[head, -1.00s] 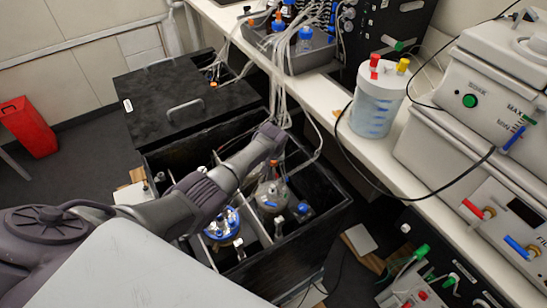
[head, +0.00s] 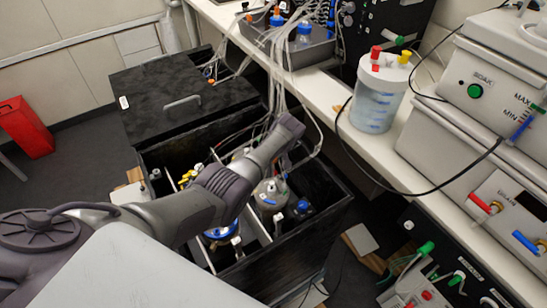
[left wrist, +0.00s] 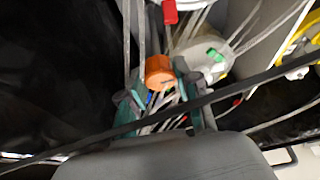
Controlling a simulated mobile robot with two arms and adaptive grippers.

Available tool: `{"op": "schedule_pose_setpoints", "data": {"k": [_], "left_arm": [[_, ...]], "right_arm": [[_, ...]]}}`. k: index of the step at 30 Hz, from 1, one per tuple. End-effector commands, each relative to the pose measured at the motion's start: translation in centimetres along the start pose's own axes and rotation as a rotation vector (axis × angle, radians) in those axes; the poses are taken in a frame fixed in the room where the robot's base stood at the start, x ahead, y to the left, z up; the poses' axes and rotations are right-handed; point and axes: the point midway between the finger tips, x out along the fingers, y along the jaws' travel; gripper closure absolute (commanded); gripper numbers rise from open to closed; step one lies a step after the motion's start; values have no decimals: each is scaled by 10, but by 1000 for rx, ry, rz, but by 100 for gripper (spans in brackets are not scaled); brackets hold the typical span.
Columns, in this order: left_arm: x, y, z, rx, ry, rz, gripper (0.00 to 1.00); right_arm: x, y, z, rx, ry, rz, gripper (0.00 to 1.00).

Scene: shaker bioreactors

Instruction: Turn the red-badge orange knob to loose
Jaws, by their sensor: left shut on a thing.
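An orange knob (left wrist: 160,72) shows in the left wrist view, with tubing around it. A red tag (left wrist: 170,12) sits a little beyond it; I cannot tell whether it is the knob's badge. My left gripper (left wrist: 160,104) has its teal-padded fingers on both sides of the knob and is shut on it. A dark cable crosses in front of the fingers. In the head view my left arm reaches over the open black box (head: 325,215), and its own wrist hides the fingertips and the knob. My right gripper is in neither view.
Vessels with blue parts (head: 301,208) stand in the box's compartments, and tubes rise from it to the bench. A black lid with a handle (head: 182,102) lies behind. A white bench (head: 330,92) with a clear bottle (head: 378,95) runs along the right.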

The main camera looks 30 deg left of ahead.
Motion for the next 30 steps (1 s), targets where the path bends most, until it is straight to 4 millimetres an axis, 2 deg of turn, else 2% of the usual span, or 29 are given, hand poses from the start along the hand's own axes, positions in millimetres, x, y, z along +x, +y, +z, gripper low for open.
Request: {"op": "schedule_pose_setpoints", "data": {"k": [13, 14, 18, 30], "left_arm": [[-1, 1, -1, -10, 1, -1, 100], [-1, 1, -1, -10, 1, -1, 64], [-1, 1, -1, -10, 1, -2, 43], [-4, 1, 0, -8, 1, -2, 43]], "right_arm": [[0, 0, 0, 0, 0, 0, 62], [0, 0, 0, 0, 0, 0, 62], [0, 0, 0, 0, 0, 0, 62], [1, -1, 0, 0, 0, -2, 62]]}}
